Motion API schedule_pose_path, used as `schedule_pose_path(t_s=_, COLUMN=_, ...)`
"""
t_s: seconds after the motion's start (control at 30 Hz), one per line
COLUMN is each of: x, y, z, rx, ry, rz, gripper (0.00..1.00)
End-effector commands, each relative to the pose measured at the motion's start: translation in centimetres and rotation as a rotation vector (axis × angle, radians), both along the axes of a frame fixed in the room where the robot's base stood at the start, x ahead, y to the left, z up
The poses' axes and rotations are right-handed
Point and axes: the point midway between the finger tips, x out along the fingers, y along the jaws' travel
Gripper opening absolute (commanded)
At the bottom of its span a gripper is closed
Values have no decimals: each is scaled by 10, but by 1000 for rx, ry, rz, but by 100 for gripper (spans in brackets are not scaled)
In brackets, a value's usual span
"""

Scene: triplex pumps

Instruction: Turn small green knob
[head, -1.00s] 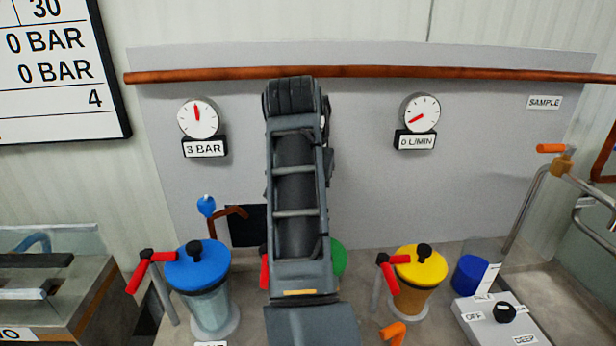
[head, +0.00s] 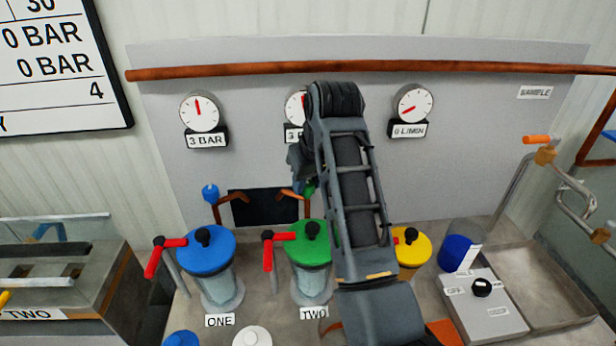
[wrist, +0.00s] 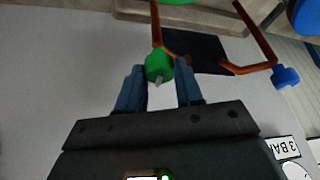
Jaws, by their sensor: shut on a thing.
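The small green knob (wrist: 159,66) sits at the end of a copper pipe (wrist: 157,28) by a dark panel. My gripper (wrist: 158,76) has its two blue fingers on either side of the knob and is shut on it. In the head view the small green knob (head: 309,189) shows only in part beside my arm. My fingers are mostly hidden there by the arm.
A blue knob (head: 210,192) is on the neighbouring pipe. Below stand pots with blue (head: 206,252), green (head: 308,249) and yellow (head: 412,245) lids, with red handles nearby. Gauges (head: 199,111) hang on the grey back panel (head: 480,160).

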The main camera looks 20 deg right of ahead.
Motion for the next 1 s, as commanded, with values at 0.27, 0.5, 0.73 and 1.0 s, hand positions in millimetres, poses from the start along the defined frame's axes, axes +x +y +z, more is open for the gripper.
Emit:
schedule_pose_path(t_s=0.27, x=1, y=0, z=1, rx=0, ry=-3, rz=35, gripper=5)
schedule_pose_path(t_s=0.5, x=1, y=1, z=1, rx=1, ry=-3, rz=36, gripper=5)
schedule_pose_path(t_s=0.73, x=1, y=0, z=1, rx=0, ry=-2, rz=35, gripper=50)
schedule_pose_path(t_s=1.0, x=0, y=0, z=0, rx=0, ry=-1, rz=34, gripper=60)
